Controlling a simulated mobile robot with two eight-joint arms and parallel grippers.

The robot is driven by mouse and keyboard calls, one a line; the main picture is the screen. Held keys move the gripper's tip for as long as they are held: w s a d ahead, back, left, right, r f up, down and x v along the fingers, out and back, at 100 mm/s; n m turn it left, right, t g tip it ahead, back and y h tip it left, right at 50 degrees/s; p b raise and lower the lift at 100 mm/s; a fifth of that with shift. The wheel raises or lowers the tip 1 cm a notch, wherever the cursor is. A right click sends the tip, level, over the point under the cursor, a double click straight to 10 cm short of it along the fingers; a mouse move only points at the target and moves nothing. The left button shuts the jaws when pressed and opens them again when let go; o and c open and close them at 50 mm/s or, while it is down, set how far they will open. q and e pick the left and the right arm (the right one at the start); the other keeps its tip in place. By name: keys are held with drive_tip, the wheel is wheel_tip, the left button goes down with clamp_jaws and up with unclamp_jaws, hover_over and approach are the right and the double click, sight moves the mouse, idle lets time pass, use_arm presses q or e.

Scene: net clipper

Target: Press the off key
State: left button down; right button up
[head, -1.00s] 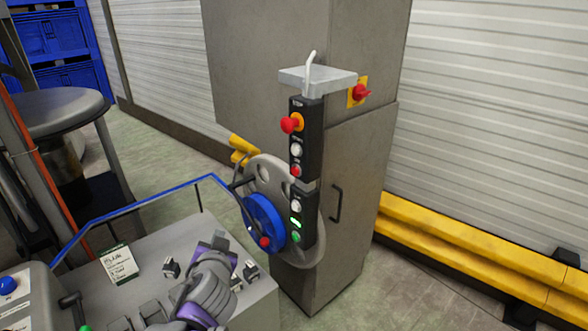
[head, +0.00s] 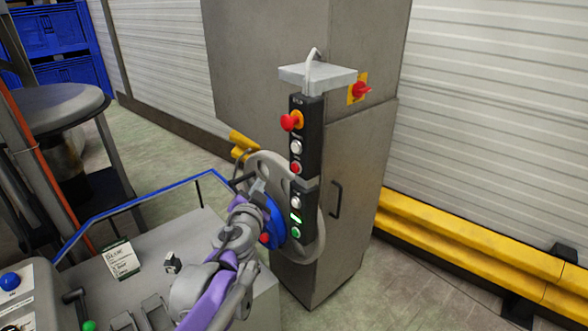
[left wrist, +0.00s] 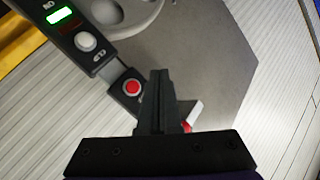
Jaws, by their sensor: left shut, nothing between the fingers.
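The black control panel (head: 305,160) hangs upright in front of a grey cabinet. Its upper box has a red mushroom knob (head: 291,121), a white button (head: 296,147) and a small red button (head: 295,168). The lower box has a white button (head: 296,202), a lit green display (head: 296,218) and a green button (head: 296,233). My left gripper (head: 258,187) is shut and empty, left of the panel. In the left wrist view its fingertips (left wrist: 159,72) appear beside the red button (left wrist: 131,87); contact cannot be told. My right gripper is not in view.
A blue reel (head: 272,222) on a grey round plate sits left of the lower box, close to my left arm. A grey machine top with a blue rail (head: 140,207) lies at the lower left. A red switch (head: 361,90) is on the cabinet (head: 350,200).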

sight(295, 168)
use_arm(q)
drive_tip(key=w+d, duration=0.5)
drive_tip(key=d, duration=0.1)
drive_tip(key=shift+w, duration=0.35)
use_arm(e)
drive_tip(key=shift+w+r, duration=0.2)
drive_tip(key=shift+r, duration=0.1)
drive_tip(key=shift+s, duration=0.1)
use_arm(q)
drive_tip(key=shift+p, duration=0.3)
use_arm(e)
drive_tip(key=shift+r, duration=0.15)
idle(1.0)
use_arm(q)
drive_tip(key=shift+w+d, duration=0.25)
drive_tip(key=shift+w, duration=0.1)
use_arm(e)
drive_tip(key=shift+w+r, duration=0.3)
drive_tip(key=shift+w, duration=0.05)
use_arm(q)
drive_tip(key=shift+s, duration=0.1)
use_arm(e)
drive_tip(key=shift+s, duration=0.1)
